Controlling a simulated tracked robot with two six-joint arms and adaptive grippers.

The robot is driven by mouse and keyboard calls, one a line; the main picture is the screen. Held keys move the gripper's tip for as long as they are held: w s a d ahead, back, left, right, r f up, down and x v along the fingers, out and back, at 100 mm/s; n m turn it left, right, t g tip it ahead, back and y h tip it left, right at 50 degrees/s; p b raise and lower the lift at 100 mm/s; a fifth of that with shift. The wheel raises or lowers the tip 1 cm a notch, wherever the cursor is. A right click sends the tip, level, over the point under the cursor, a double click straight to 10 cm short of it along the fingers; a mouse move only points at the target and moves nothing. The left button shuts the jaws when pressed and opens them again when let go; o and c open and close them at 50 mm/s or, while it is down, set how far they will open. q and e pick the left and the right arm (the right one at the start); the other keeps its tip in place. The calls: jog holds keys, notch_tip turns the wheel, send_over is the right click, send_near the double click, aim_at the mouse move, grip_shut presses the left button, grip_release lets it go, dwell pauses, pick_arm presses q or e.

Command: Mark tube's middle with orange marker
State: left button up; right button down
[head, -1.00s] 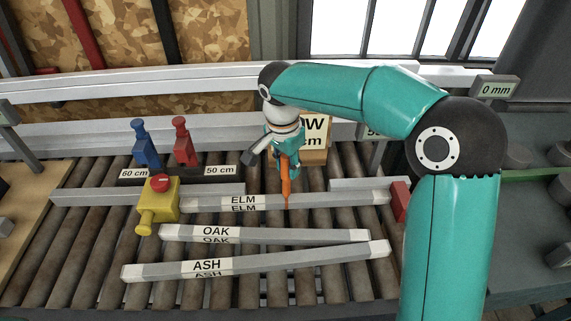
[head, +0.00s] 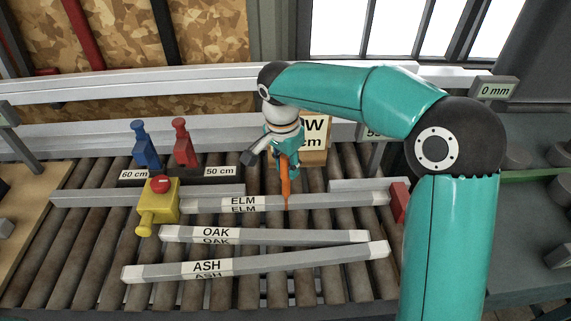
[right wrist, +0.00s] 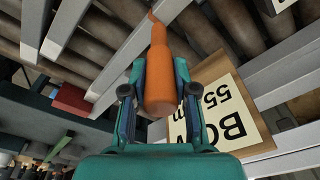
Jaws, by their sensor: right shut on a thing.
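My right gripper (head: 284,158) points down and is shut on the orange marker (head: 285,185). The marker is upright, its tip at about the middle of the ELM tube (head: 330,199), a square grey-white bar. I cannot tell whether the tip touches. In the right wrist view the marker (right wrist: 160,75) sits between the fingers (right wrist: 159,100), its narrow tip over the tube (right wrist: 115,70). The OAK tube (head: 290,236) and ASH tube (head: 310,256) lie nearer, apart from the marker. My left gripper is out of view.
A yellow block with a red button (head: 158,200) stands at the ELM tube's left end, a red block (head: 400,202) at its right. Blue (head: 146,148) and red (head: 183,145) clamps stand behind. A labelled box (head: 316,135) is behind my gripper. Rollers (head: 80,245) lie beneath.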

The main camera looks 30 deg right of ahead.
jog(key=shift+r+p, duration=2.4)
jog(key=shift+r, duration=0.95)
jog(key=shift+f, duration=0.1)
